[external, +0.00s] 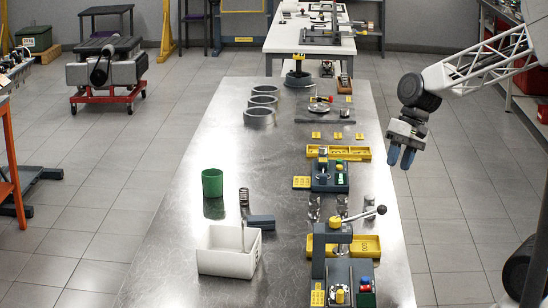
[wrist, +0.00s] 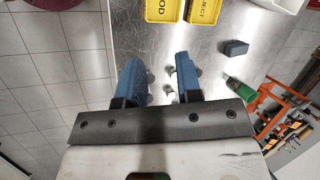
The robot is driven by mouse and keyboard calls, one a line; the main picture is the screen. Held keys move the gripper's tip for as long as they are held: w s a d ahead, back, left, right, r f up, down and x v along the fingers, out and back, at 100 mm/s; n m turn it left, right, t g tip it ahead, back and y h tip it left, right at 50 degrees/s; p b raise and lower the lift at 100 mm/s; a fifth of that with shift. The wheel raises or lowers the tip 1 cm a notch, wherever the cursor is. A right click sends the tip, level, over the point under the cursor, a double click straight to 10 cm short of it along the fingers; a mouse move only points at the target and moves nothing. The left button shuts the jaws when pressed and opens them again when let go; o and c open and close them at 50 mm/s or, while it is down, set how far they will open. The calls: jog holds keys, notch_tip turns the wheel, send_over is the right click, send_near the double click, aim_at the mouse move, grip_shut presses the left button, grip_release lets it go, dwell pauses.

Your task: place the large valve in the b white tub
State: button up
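The white tub (external: 222,263) stands near the front left of the metal table, and a corner of it shows at the top right of the wrist view (wrist: 285,4). No letter is readable on it. A thin pale upright thing (external: 243,237) shows at its right side; I cannot tell whether it is a valve stem. Several small metal parts (external: 314,208) stand right of the table's middle; which one is the large valve, if any, I cannot tell. My gripper (external: 401,158) is open and empty, raised off the table's right edge. Its two blue fingers are apart in the wrist view (wrist: 158,84).
A green cup (external: 212,183), a coil spring (external: 244,197) and a dark block (external: 260,221) are near the tub. A lever press (external: 340,245), yellow trays (external: 372,246) and a small fixture (external: 330,176) line the right side. The table's left middle is clear.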

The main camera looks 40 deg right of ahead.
jog(key=s+d+n+t+h, duration=0.2)
jog(key=s+d+n+h, duration=0.3)
jog(key=s+d, duration=0.6)
jog(key=shift+s+d+r+t, duration=0.3)
jog(key=shift+s+d+r, duration=0.05)
jog(key=shift+d+r, duration=0.1)
